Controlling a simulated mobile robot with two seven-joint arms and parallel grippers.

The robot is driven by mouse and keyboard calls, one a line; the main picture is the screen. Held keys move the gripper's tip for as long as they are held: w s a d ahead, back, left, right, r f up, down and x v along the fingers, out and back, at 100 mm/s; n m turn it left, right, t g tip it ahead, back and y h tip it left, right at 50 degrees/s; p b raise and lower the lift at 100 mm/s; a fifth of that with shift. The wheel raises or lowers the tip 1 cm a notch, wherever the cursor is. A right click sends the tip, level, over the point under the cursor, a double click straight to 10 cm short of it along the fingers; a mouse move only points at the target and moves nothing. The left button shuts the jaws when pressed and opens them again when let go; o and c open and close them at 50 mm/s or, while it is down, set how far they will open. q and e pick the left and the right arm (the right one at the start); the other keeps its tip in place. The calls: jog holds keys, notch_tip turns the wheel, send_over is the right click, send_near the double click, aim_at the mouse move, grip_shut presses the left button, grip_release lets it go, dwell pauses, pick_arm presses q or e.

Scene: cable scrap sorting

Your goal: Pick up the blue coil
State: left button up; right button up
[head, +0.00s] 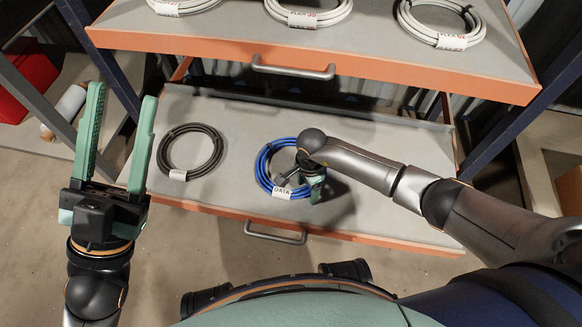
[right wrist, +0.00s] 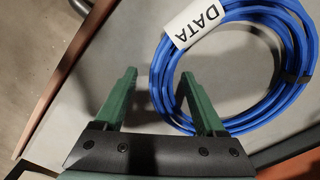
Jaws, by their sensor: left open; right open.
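The blue coil (head: 264,172) lies flat on the lower drawer shelf (head: 235,120), with a white tag reading DATA at its front. My right gripper (head: 306,190) is above the coil's right side and hides part of it. In the right wrist view the coil (right wrist: 302,45) fills the upper right, and my right gripper (right wrist: 161,80) is open, with one finger overlapping the coil's edge and the other over bare shelf. I cannot tell its height above the coil. My left gripper (head: 122,95) is open, empty and raised left of the shelf.
A dark grey coil (head: 163,150) with a tag lies left of the blue coil. The upper drawer (head: 240,30) holds several white tagged coils and overhangs the back of the lower one. A handle (head: 275,238) juts from the lower drawer's front. A red box (head: 28,80) stands far left.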

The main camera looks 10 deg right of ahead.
jog(key=shift+r, duration=0.1)
grip_shut()
dwell(0.4)
